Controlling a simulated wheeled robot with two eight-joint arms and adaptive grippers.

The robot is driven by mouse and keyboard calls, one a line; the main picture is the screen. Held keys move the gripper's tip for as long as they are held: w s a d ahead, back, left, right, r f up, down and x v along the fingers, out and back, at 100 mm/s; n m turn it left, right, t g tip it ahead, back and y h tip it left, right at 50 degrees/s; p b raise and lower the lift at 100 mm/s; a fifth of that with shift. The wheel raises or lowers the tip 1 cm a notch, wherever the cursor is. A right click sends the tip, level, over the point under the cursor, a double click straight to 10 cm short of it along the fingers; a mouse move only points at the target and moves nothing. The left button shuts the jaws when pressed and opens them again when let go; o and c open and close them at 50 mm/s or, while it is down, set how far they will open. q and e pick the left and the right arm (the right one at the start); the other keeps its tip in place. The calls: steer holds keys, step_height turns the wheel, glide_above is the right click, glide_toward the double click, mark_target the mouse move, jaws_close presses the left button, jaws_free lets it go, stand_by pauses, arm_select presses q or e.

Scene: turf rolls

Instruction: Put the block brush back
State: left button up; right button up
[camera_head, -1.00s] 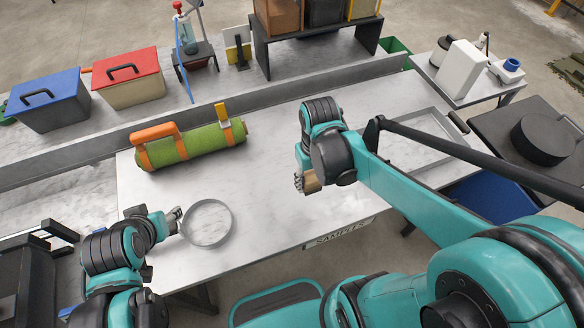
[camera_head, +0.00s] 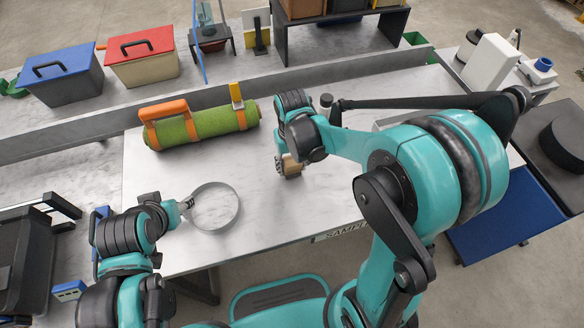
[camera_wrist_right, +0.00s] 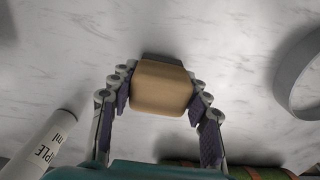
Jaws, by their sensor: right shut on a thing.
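The block brush shows as a tan wooden block (camera_wrist_right: 162,88) with a dark strip at its far side. My right gripper (camera_wrist_right: 161,95) is shut on it, one finger on each side. In the head view the block (camera_head: 291,166) is below my right gripper (camera_head: 287,157), over the marble-topped table (camera_head: 310,205), right of the turf roll. I cannot tell whether the brush touches the tabletop. My left gripper (camera_head: 186,204) is at the left edge of a grey ring (camera_head: 236,207). Whether its fingers hold the ring is unclear.
A green turf roll (camera_head: 210,123) with orange straps lies at the table's back left. A white sample cylinder (camera_wrist_right: 45,145) shows in the wrist view. A raised ledge (camera_head: 80,128) runs behind the table. Blue-lidded (camera_head: 62,80) and red-lidded (camera_head: 143,58) boxes stand beyond. Table centre is clear.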

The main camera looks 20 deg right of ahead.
steer(key=shift+f, duration=0.3)
steer(key=shift+f, duration=0.2)
steer(key=o, duration=1.1)
steer(key=shift+r, duration=0.1)
steer(key=shift+r, duration=0.1)
